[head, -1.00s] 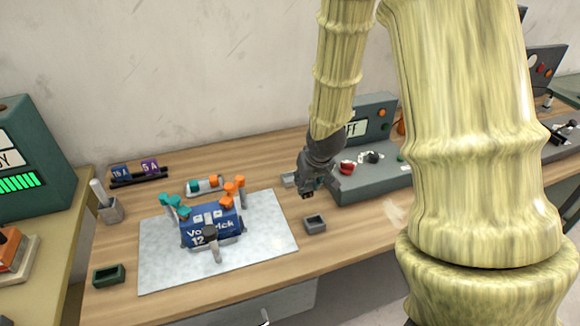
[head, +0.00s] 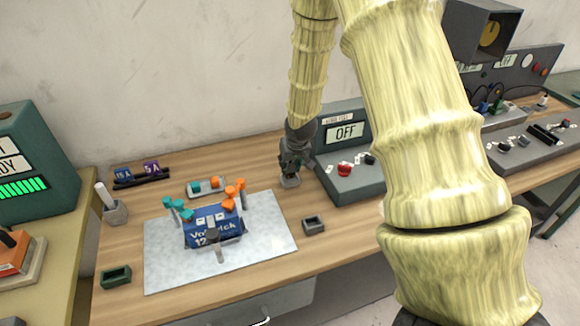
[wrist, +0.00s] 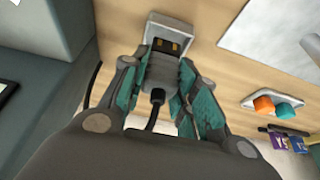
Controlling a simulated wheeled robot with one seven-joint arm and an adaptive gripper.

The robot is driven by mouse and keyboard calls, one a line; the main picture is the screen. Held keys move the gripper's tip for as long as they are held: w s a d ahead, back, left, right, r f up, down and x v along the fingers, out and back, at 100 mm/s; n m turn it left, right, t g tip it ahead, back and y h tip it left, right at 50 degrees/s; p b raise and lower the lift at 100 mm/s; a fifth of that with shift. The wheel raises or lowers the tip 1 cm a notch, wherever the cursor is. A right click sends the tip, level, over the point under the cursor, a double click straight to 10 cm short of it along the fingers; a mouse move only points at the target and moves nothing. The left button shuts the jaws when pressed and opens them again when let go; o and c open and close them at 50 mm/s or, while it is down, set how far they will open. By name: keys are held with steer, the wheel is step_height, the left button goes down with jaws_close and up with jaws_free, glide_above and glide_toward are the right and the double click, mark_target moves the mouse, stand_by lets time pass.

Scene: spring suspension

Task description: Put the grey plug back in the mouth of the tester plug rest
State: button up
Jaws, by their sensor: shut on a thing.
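My gripper (wrist: 163,64) is shut on the grey plug (wrist: 161,74), with teal pads on both sides of it. A black cable runs from the plug's back toward the wrist. The plug's brass-coloured pins show at its far end, in front of the light grey tester plug rest (wrist: 170,20). I cannot tell whether the pins are inside the mouth. In the head view my gripper (head: 292,164) is just above the plug rest (head: 290,182), beside the tester (head: 348,178). The gripper hides the plug there.
The tester's display reads OFF. A blue battery-like block (head: 213,226) with teal and orange clips stands on a pale mat (head: 170,278) to the left.

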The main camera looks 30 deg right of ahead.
steer(key=shift+f+p, duration=0.3)
steer(key=shift+f, duration=0.75)
steer(key=shift+f, duration=0.15)
steer(key=o, duration=1.1)
steer(key=b+v, duration=0.2)
steer(key=v, duration=1)
steer(key=shift+b, duration=0.3)
